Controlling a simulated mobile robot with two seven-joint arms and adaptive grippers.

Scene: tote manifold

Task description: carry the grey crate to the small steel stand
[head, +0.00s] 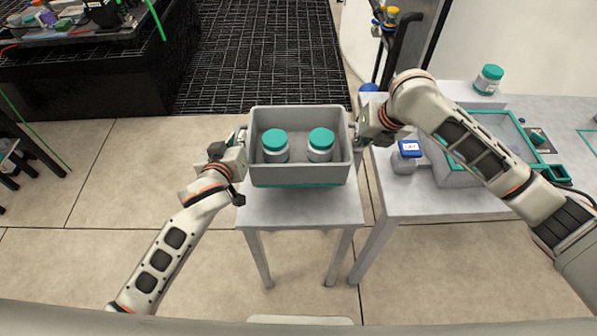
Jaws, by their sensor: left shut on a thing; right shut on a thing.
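The grey crate (300,175) is in the middle of the head view, over the top of the small steel stand (300,208). Two white jars with teal lids, a left one (275,153) and a right one (320,153), stand upright inside it. My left gripper (241,140) is shut on the crate's left end. My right gripper (356,128) is shut on its right end. The crate looks level. I cannot tell whether its base touches the stand's top.
A larger table (420,205) stands right of the stand, with a teal-rimmed tote (515,130), a blue-lidded jar (405,160) and a teal-lidded jar (488,79). A black grated platform (260,60) lies behind. The tiled floor (130,180) to the left is clear.

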